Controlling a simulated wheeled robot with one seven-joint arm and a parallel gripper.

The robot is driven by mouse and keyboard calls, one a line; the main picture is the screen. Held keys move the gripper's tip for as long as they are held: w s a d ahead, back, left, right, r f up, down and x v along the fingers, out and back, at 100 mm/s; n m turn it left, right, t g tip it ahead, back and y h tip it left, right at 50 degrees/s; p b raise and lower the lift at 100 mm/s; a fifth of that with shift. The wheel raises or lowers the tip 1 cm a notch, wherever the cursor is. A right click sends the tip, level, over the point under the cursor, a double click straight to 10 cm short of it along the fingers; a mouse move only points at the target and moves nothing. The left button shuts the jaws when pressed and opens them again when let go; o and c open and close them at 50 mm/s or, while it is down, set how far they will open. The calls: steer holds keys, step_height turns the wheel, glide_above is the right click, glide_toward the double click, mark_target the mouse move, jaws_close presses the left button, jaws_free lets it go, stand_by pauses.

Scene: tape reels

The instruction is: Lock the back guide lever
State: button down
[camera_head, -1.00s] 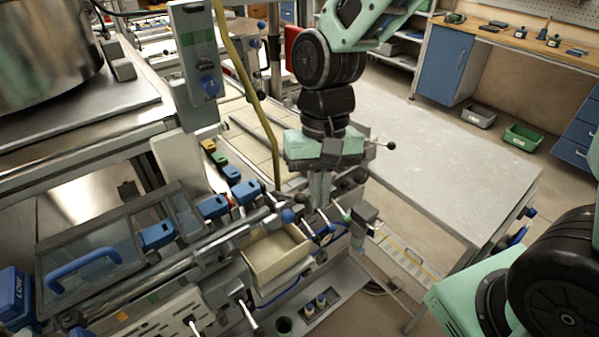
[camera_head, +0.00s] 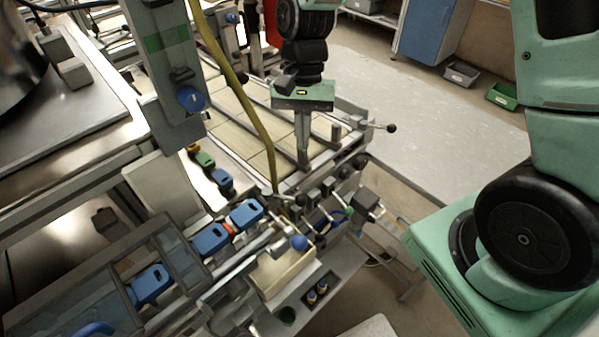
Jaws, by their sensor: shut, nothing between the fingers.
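My gripper (camera_head: 303,158) is pale green and black with narrow grey fingers. It points down over the slatted bed at the upper middle, fingers shut and empty. The fingertips appear close to the bed's front rail; I cannot tell whether they touch it. A lever with a black ball end (camera_head: 390,128) sticks out to the right from the bed's right corner, apart from my fingers. A blue ball knob (camera_head: 298,242) stands nearer, above the cream box. Which of these, if either, is the back guide lever I cannot tell, nor whether it is locked.
A yellow hose (camera_head: 245,95) hangs left of my gripper, beside a grey post with a blue knob (camera_head: 190,98). Blue latches (camera_head: 212,238), a cream box (camera_head: 284,272) and small black fittings crowd the front. A pale grey tabletop (camera_head: 410,110) at right is clear.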

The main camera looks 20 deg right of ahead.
mark_target(288, 197)
steer(key=shift+s+f, duration=0.1)
steer(key=p+x, duration=0.2)
steer(key=x, duration=0.7)
steer(key=shift+s+a+f, duration=0.1)
steer(key=shift+a+f, duration=0.05)
steer(key=shift+f, duration=0.2)
